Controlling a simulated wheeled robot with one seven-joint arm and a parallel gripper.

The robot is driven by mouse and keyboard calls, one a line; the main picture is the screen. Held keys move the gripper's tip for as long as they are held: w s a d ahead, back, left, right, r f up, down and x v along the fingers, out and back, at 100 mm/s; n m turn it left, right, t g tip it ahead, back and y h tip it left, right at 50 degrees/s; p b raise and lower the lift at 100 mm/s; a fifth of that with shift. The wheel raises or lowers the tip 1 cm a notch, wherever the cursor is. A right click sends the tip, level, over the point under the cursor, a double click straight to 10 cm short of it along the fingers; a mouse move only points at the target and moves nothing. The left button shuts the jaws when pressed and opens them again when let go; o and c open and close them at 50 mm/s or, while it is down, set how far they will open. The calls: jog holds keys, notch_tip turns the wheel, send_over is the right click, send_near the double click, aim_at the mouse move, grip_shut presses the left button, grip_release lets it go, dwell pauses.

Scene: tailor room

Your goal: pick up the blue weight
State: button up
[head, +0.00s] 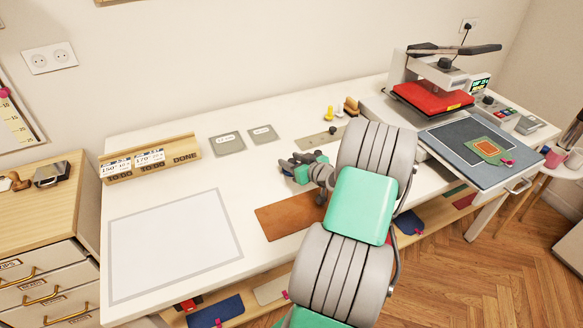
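I cannot make out a blue weight in the head view; my arm and gripper cover part of the table where it could be hidden. My gripper (287,166) is low over the middle of the white table (185,172), pointing left, just behind a brown leather-like piece (285,218). Its fingers are small and partly turned away, so I cannot tell whether they are open or hold anything. Small yellow pieces (328,114) stand farther back, beyond a grey-beige plate (312,143).
A heat press with a red plate (432,97) and a dark blue-grey bed (470,150) stands at the right. A wooden card rack (188,147), two grey labelled squares (227,143) and a white outlined mat (175,245) lie left.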

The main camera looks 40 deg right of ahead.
grip_shut()
jog(key=shift+r, duration=0.1)
dwell(1.0)
